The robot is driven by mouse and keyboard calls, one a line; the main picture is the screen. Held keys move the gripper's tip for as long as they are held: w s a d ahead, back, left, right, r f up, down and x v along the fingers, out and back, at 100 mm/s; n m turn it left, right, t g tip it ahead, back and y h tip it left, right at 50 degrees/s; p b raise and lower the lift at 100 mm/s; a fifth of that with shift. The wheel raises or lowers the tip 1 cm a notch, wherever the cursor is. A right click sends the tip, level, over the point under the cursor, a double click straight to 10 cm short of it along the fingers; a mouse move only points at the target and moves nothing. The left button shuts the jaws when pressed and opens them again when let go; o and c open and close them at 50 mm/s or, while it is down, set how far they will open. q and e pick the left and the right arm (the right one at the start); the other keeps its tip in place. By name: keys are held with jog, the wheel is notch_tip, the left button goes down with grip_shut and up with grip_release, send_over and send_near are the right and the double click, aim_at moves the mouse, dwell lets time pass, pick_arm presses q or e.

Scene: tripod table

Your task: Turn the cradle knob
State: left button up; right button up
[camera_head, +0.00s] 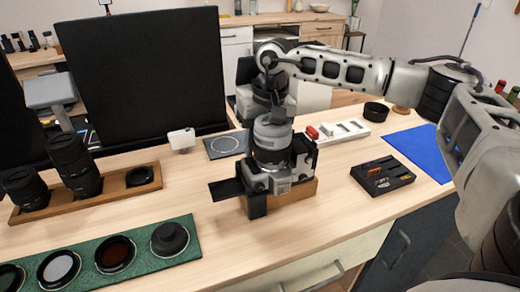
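My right arm reaches in from the right, and its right gripper (268,185) points down at a wooden cradle block (294,194) near the middle of the table. Grey and black parts are crowded together over the block, and I cannot cleanly separate the gripper's fingers from what sits there. A flat black plate (225,189) sticks out to the left of the block. The cradle knob cannot be made out; the gripper and wrist cover much of that spot. Whether the fingers touch it or are closed cannot be told. My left gripper is not in view.
A wooden tray (112,192) with black lenses and a green mat (187,223) with round filters lie left. A dark square pad (226,146), white tray (350,128), black organizer (390,185), black bowl (376,111) and blue mat (428,150) surround the cradle. Table in front is clear.

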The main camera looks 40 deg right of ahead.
jog(key=shift+s+d+r+p, duration=0.1)
jog(key=shift+d+r+p, duration=0.1)
jog(key=shift+r+p, duration=0.85)
jog(key=shift+d+r+p, duration=0.15)
jog(key=shift+r+p, duration=0.5)
jog(key=shift+r, duration=0.8)
